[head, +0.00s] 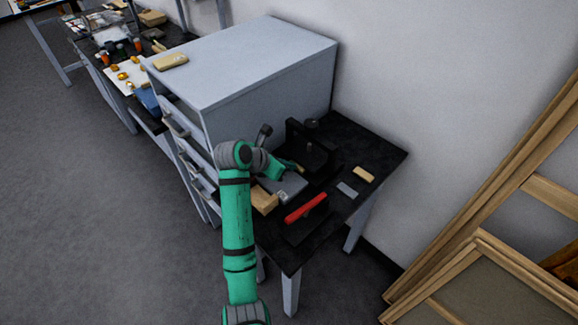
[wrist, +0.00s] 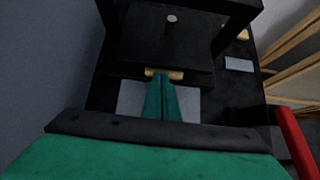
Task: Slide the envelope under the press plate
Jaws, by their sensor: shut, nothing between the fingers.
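The black press (head: 313,150) stands on the dark table against the wall. Its flat black plate (wrist: 160,50) is ahead of my fingers in the wrist view. A narrow tan strip, which looks like the near edge of the envelope (wrist: 176,74), lies at the plate's front edge; the rest of it is hidden. My gripper (wrist: 163,80) is shut and empty, its green fingertips at or very near the strip; contact is not certain. In the head view my gripper (head: 288,169) is low in front of the press. A pale grey surface (wrist: 188,103) lies below the fingers.
A red bar on a dark base (head: 305,207) stands near the table's front edge. A grey card (head: 347,189) and a tan block (head: 363,174) lie to the right. Another tan block (head: 264,199) is beside my arm. A grey cabinet (head: 270,75) stands close on the left.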

